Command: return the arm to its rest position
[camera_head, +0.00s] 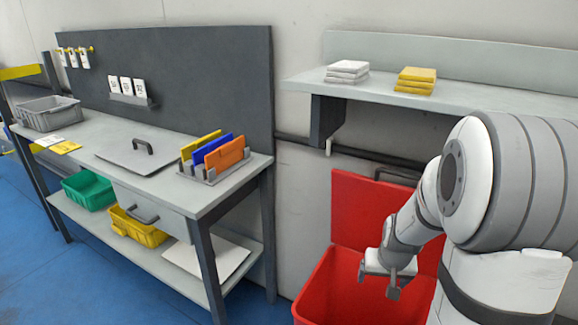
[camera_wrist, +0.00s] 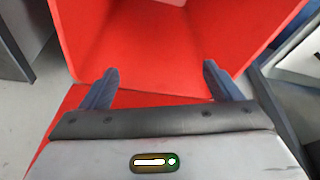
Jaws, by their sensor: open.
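My gripper (camera_head: 381,282) hangs at the end of my arm on the right of the head view, in front of the open red bin (camera_head: 342,282). In the wrist view my gripper (camera_wrist: 160,82) shows two dark fingers spread well apart with nothing between them. The red bin (camera_wrist: 160,50) fills most of the wrist view beyond the fingers. My arm is bent, with the wrist low and the gripper near the bin's opening. Whether the fingertips are inside the rim is hard to tell.
A workbench (camera_head: 225,190) stands on the left, holding a grey crate (camera_head: 48,113) and a rack with yellow, blue and orange folders (camera_head: 225,153). Green (camera_head: 88,188) and yellow (camera_head: 137,230) bins sit below. A wall shelf (camera_head: 480,98) with white and yellow stacks hangs above the red bin.

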